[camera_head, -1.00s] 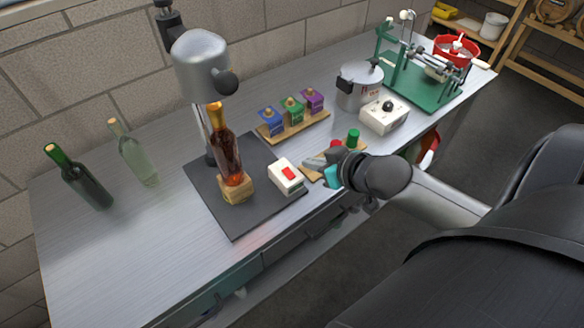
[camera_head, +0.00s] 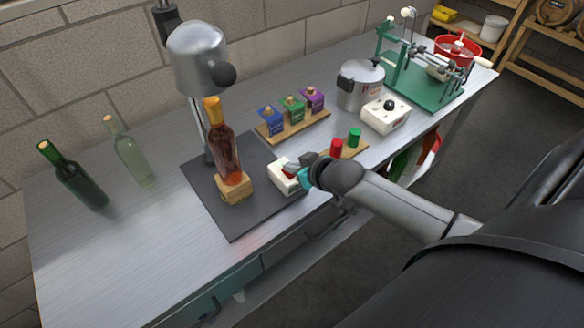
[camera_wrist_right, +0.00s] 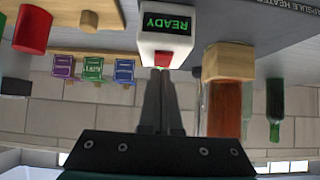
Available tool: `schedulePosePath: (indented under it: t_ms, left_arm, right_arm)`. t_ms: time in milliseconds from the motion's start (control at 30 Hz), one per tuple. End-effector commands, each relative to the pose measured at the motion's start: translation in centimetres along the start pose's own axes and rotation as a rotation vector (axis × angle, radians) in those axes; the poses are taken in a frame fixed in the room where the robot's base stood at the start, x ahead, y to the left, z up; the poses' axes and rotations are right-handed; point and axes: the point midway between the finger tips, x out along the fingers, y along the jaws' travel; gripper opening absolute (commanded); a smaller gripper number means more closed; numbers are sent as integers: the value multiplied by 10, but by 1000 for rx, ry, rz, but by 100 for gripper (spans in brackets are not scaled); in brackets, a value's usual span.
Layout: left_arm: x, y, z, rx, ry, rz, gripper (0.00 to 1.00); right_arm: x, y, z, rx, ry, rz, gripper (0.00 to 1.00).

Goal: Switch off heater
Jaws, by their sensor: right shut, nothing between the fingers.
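The capsule heater is a silver dome (camera_head: 194,58) on a post above a dark base plate (camera_head: 240,220). A white switch box (camera_head: 282,184) stands on the plate's right side. In the right wrist view the box (camera_wrist_right: 150,48) has a lit green READY display and a red switch (camera_wrist_right: 162,60). My right gripper (camera_head: 291,169) is shut and empty, its fingertips (camera_wrist_right: 161,74) at the red switch; I cannot tell whether they touch or press it. The gripper hides most of the switch in the head view. My left gripper is not in view.
An amber bottle (camera_head: 226,150) with a gold top stands on a wooden block (camera_head: 236,191) left of the box. Red (camera_head: 336,147) and green (camera_head: 354,137) cylinders stand close behind my right gripper. Two green bottles stand far left. The front left table is clear.

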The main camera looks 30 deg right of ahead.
Motion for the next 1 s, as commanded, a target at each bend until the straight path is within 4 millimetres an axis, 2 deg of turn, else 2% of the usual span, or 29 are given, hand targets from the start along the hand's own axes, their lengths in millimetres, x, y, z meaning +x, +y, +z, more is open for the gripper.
schedulePosePath:
  t_ms: [367, 567, 733, 1000]
  left_arm:
    - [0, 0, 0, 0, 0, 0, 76]
    - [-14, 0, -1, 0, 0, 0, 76]
    - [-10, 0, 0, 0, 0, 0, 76]
    - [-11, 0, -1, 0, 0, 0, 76]
  right_arm:
    - [1, 0, 1, -1, 0, 0, 0]
    - [3, 0, -1, -1, -47, 1, 0]
    - [5, 0, 3, 0, -47, 0, 0]
    - [8, 0, -2, 0, -46, 0, 0]
